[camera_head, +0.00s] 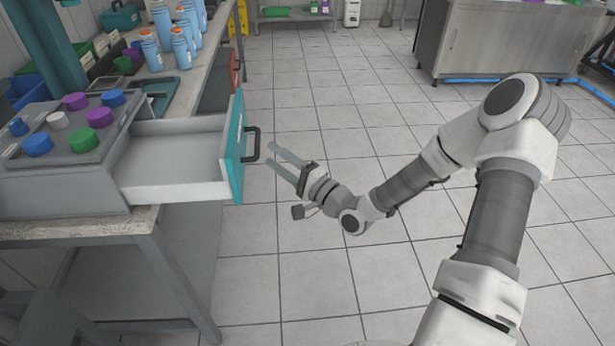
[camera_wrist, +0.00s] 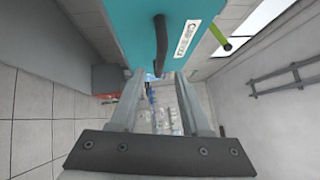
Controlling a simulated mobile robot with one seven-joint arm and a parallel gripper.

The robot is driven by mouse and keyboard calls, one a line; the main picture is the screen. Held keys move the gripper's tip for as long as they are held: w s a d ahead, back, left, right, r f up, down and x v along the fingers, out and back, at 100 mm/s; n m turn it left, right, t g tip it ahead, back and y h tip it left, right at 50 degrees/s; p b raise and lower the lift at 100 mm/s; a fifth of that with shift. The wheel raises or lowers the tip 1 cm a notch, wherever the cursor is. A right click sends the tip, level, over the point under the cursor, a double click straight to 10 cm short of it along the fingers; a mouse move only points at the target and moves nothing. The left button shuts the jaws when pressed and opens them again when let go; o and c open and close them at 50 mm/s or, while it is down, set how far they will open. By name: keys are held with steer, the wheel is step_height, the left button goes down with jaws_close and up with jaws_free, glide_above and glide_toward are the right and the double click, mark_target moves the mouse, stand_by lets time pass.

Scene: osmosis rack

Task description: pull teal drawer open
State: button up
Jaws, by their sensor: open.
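The teal drawer (camera_head: 236,150) stands out from the bench unit, with its pale tray (camera_head: 175,160) showing and empty where visible. Its dark handle (camera_head: 253,145) is on the front face. My gripper (camera_head: 276,156) is open and empty just right of the handle, apart from it in the head view. In the wrist view the teal drawer front (camera_wrist: 140,30) fills the top, with a white label and the dark handle (camera_wrist: 161,45) beyond my open fingers (camera_wrist: 152,90). Nothing is between the fingers.
A grey box with several coloured knobs (camera_head: 75,135) sits on the bench above the drawer. Blue bottles (camera_head: 180,45) stand farther back on the bench. A steel cabinet (camera_head: 495,45) is at the back right. The tiled floor (camera_head: 330,100) around my arm is clear.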

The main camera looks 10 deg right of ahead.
steer(key=v, duration=1)
steer(key=shift+s+d+p, duration=0.2)
steer(key=shift+s+p, duration=0.05)
steer(key=shift+p, duration=0.1)
steer(key=w+d+n+g+h+p, duration=0.2)
steer(key=d+n+g+h+p, duration=0.2)
steer(key=n+g+h, duration=0.3)
steer(key=s+d+r+n+h+p, duration=0.1)
steer(key=d+r+h, duration=0.15)
steer(key=r, duration=0.25)
steer(key=s+d+r+n+h+p, duration=0.1)
steer(key=s+d+r+h+p, duration=0.1)
steer(key=r+h, duration=0.3)
steer(key=s+a+r+n+g+y+p, duration=0.1)
steer(key=s+a+r+p, duration=0.1)
steer(key=s+r, duration=0.7)
steer(key=s+a+r+n+g+y+p, duration=0.1)
steer(key=s+a+r+p, duration=0.1)
steer(key=s+r, duration=0.7)
steer(key=shift+s+a+r+n+p, duration=0.2)
steer(key=shift+s+a+n+p, duration=0.1)
steer(key=shift+s+a, duration=0.45)
